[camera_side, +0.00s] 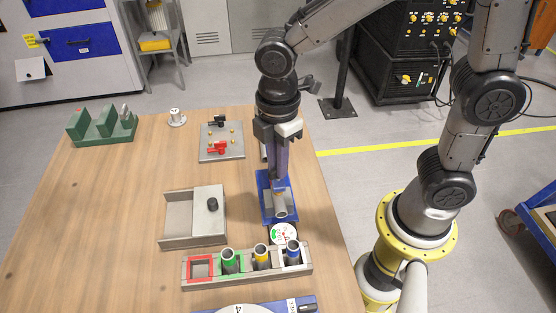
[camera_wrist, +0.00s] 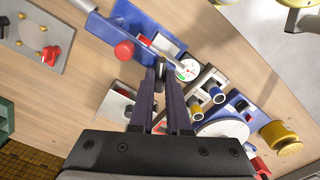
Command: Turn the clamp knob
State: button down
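In the side view my gripper (camera_side: 279,184) points down over a blue fixture (camera_side: 264,212) near the table's right edge.
A white dial (camera_side: 283,233) stands right in front of the fixture. A rack (camera_side: 191,281) with green, yellow and blue ringed tubes lies nearer the camera. A grey box (camera_side: 178,239) is to the left.

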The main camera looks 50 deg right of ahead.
jog(key=shift+m, duration=2.9)
jog(key=shift+r, duration=0.1)
jog(key=c, duration=0.9)
grip_release()
notch_tip(320, 180, up, 14)
jog(key=shift+f, duration=0.1)
jog(key=shift+d, duration=0.1)
